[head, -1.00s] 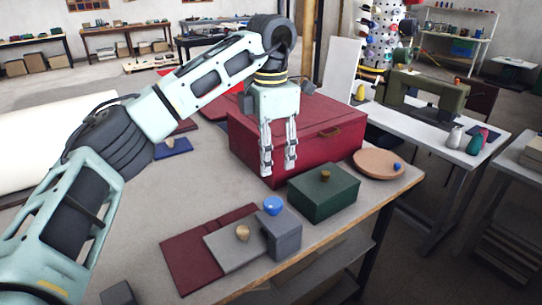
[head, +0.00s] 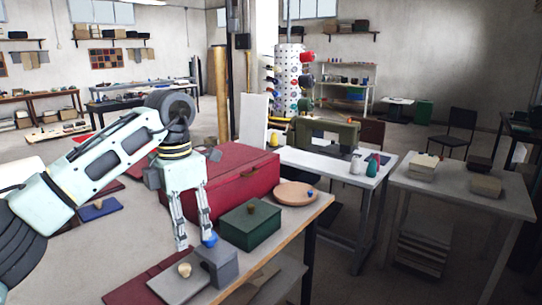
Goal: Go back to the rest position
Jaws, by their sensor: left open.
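My left gripper (head: 194,242) hangs from the arm coming in from the left, fingers pointing down over the near part of the table. Its two fingers are apart, with no object held between them. The right fingertip overlaps a blue knob (head: 212,241) on a small grey box (head: 218,268); I cannot tell whether they touch. My right gripper is not in view.
A large red box (head: 245,178) stands behind the gripper. A green box (head: 250,227) and a round wooden dish (head: 296,193) are to its right. A grey cover with a wooden knob (head: 184,270) lies in front. A sewing machine (head: 325,133) stands on the white table.

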